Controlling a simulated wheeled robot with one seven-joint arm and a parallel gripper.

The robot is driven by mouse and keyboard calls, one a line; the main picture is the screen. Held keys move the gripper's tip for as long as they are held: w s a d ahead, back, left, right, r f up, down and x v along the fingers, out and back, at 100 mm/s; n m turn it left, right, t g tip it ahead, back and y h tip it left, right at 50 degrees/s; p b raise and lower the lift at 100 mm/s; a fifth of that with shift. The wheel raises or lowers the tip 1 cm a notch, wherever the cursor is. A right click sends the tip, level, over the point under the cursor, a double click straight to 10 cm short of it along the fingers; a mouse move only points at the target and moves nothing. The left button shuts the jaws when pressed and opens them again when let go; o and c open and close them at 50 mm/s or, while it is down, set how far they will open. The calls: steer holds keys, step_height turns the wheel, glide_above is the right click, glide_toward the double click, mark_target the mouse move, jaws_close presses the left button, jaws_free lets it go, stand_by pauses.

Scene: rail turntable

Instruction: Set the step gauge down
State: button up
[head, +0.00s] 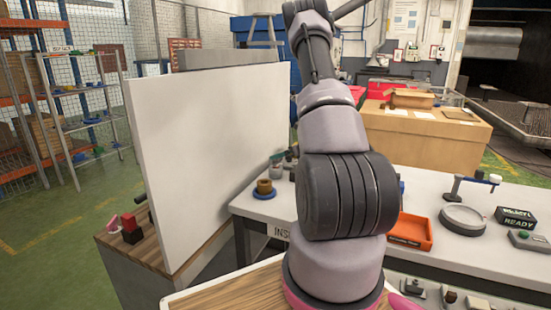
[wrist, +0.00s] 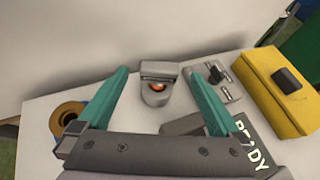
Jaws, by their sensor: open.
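My gripper (wrist: 155,71) is open in the wrist view, its two teal fingers spread wide. A plain grey block (wrist: 184,125) shows between them, close to the palm and nearer the right finger. It may be the step gauge, but its steps cannot be made out, and its lower part is hidden by the gripper. The fingers do not close on it. Beyond the fingertips a grey device with an orange spot (wrist: 155,90) stands on the pale tabletop (wrist: 40,108). In the head view my arm hides much of the bench, and the gripper cannot be clearly made out.
In the wrist view a brass ring (wrist: 68,115) stands left, a grey fixture (wrist: 214,82) and yellow box (wrist: 280,90) right, a READY block (wrist: 250,145) near the right finger. In the head view, a tall white panel (head: 205,150) stands left and an orange tray (head: 411,232) right.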

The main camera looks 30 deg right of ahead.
steer(key=s+a+r+n+g+y, duration=0.2)
steer(key=s+a+r+n, duration=0.25)
steer(key=a+r, duration=0.3)
steer(key=s+a+r+n+g+y, duration=0.1)
steer(key=s+a+r+n, duration=0.2)
steer(key=a+r+n, duration=0.35)
steer(key=s+a+r+n+g+y, duration=0.2)
steer(key=s+a+r+n, duration=0.15)
steer(key=a+r, duration=0.5)
steer(key=s+a+r+n+h, duration=0.1)
steer(key=s+r+n+h, duration=0.1)
steer(key=s, duration=0.5)
steer(key=s+a+r+n+h, duration=0.2)
steer(key=s+r+n, duration=0.2)
steer(key=s+n, duration=0.3)
steer(key=s+a+r+n+h, duration=0.1)
steer(key=s+r+n, duration=0.3)
steer(key=s, duration=0.4)
steer(key=shift+s+a+n+h, duration=0.15)
steer(key=shift+a+n+h, duration=0.25)
steer(key=shift+n+h, duration=0.25)
